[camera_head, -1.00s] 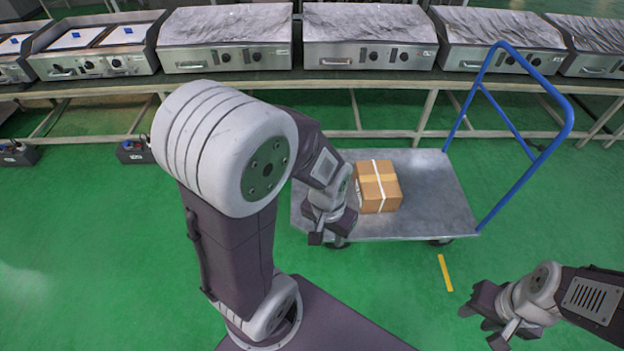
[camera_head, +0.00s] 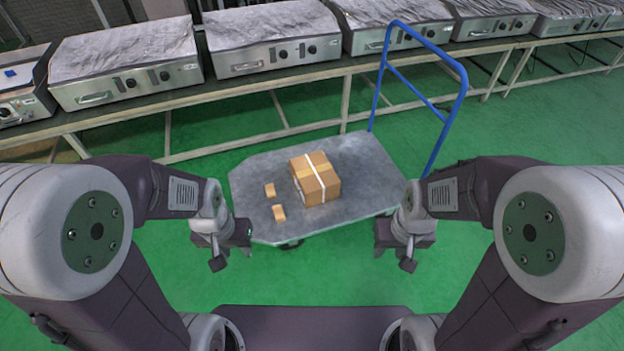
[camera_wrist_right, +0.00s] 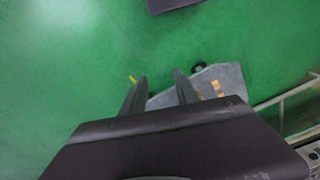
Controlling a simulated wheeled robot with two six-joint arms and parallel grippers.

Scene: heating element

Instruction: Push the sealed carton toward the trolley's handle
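The sealed carton (camera_head: 327,186), brown with a pale strap, sits upright near the middle of the grey trolley's deck (camera_head: 365,165). The trolley's blue handle (camera_head: 460,88) rises at the deck's right end, with bare deck between it and the carton. My left gripper (camera_head: 231,258) is open and empty by the deck's front left edge, apart from the carton. My right gripper (camera_head: 394,258) is open and empty by the front right edge. Its spread fingers show in the right wrist view (camera_wrist_right: 160,88), with part of the deck (camera_wrist_right: 228,76) beyond; the carton cannot be made out there.
Two small tan blocks (camera_head: 270,190) (camera_head: 279,213) lie on the deck left of the carton. A long bench (camera_head: 255,82) with several metal heating units (camera_head: 262,38) runs behind the trolley. Green floor (camera_head: 310,275) is clear in front.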

